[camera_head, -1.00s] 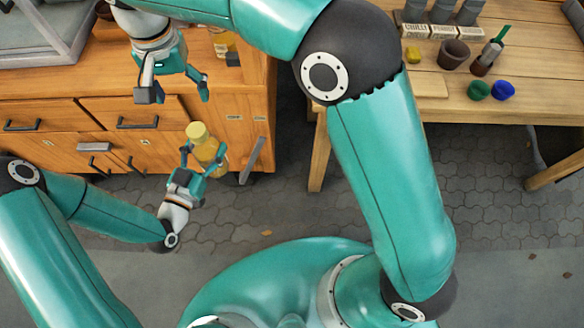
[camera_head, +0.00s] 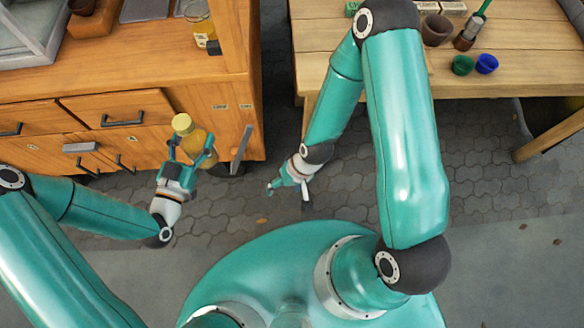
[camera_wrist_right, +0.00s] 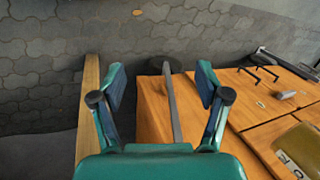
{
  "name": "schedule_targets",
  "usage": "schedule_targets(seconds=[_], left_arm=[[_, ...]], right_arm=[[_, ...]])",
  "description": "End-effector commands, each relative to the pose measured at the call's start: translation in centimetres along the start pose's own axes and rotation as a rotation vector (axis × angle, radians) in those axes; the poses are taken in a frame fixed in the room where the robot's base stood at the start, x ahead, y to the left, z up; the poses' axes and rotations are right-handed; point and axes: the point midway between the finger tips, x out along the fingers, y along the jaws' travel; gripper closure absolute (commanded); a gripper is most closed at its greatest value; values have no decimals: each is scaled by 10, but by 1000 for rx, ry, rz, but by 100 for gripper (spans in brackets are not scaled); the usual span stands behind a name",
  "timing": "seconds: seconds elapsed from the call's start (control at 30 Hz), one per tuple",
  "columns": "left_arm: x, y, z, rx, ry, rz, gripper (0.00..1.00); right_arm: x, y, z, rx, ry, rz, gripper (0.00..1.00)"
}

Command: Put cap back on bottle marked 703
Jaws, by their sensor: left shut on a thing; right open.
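My left gripper (camera_head: 189,155) is shut on an amber bottle (camera_head: 194,140), held upright or slightly tilted in front of the wooden cabinet. The bottle has a pale yellow top (camera_head: 182,121); I cannot tell how firmly it sits. No number is readable on it in the head view. My right gripper (camera_head: 287,194) is open and empty, over the paving to the right of the held bottle and apart from it. Its spread fingers show in the right wrist view (camera_wrist_right: 161,80). An olive-yellow object (camera_wrist_right: 296,146) with a dark-marked label is cut off at that view's lower right.
The wooden table (camera_head: 483,83) at right holds a green cup (camera_head: 462,65), a blue cup (camera_head: 486,63) and a brown pot (camera_head: 437,29). Paving between is clear.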

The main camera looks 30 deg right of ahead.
Motion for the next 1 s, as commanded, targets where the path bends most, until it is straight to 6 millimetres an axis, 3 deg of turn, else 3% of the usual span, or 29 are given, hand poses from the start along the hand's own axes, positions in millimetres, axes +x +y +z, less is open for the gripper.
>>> schedule_targets(seconds=[0.07,0.2,0.53,0.63,0.77,1.0], left_arm=[[0,0,-1,1,2,0,100],[0,0,-1,1,2,0,100],[0,-1,-2,1,4,-3,100],[0,-10,-3,-1,1,-41,100],[-5,-45,-10,-9,-2,-188,100],[-39,-125,-30,-9,0,-559,100]], right_arm=[[-2,7,16,-6,-2,4,25],[-5,13,26,-16,3,8,25],[-5,14,27,-19,4,8,25],[-5,13,27,-19,4,8,25],[-5,13,26,-19,4,8,25],[-4,14,26,-19,4,8,25]])
